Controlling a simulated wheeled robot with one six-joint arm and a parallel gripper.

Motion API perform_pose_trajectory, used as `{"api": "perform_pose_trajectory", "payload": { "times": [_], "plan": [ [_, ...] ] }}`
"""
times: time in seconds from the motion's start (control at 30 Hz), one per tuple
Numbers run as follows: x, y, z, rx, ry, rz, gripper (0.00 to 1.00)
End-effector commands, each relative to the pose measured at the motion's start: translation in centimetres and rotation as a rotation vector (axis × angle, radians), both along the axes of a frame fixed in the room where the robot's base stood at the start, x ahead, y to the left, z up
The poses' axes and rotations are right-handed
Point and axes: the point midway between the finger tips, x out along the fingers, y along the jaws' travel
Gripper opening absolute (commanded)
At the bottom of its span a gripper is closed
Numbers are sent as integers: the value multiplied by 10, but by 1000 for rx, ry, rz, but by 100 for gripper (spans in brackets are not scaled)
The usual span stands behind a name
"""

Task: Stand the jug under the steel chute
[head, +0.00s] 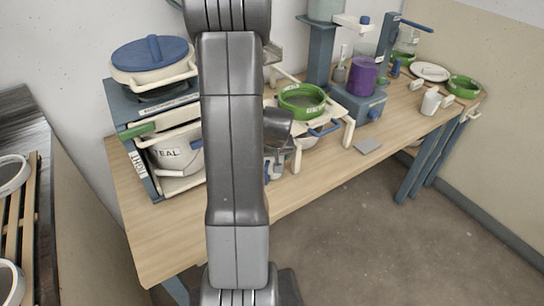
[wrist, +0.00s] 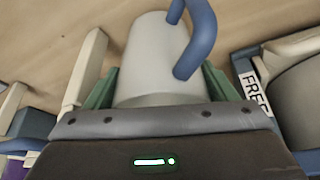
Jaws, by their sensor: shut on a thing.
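The jug (wrist: 148,55) is pale grey with a blue handle and fills the middle of the wrist view. My gripper (wrist: 160,88) is shut on it, with a green finger at each side. In the head view my gripper (head: 278,128) is over the bench beside the cream stand, largely behind my arm; the jug there is mostly hidden. A grey metal piece (head: 273,52) shows just right of my arm at the back. It may be the steel chute, but my arm covers much of it and I cannot tell.
A green sieve (head: 302,99) sits on a cream stand (head: 348,132) right of my gripper. A blue-grey rack (head: 148,180) with buckets stands left. A purple container (head: 362,77) stands on a blue-grey device. A white cup (head: 431,101) is farther right. The bench front (head: 165,235) has free room.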

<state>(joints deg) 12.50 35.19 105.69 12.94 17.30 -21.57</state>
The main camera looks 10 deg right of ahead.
Motion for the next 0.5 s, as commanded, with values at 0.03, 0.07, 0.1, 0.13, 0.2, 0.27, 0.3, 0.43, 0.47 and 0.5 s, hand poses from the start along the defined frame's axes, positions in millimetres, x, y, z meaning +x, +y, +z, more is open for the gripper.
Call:
{"api": "perform_pose_trajectory", "payload": {
  "times": [0.03, 0.07, 0.1, 0.13, 0.2, 0.27, 0.3, 0.43, 0.47, 0.5],
  "plan": [
    [0, 0, 0, 0, 0, 0, 54],
    [0, 0, 0, 0, 0, 0, 54],
    [0, 0, -1, 0, 0, 0, 54],
    [0, 0, -3, 0, 0, 0, 54],
    [0, 0, -5, 0, 0, 0, 54],
    [0, 0, -3, 0, 0, 0, 87],
    [0, 0, -3, 0, 0, 0, 87],
    [0, 0, -3, 0, 0, 0, 87],
    [0, 0, -3, 0, 0, 0, 87],
    [0, 0, -3, 0, 0, 0, 87]
  ]
}}
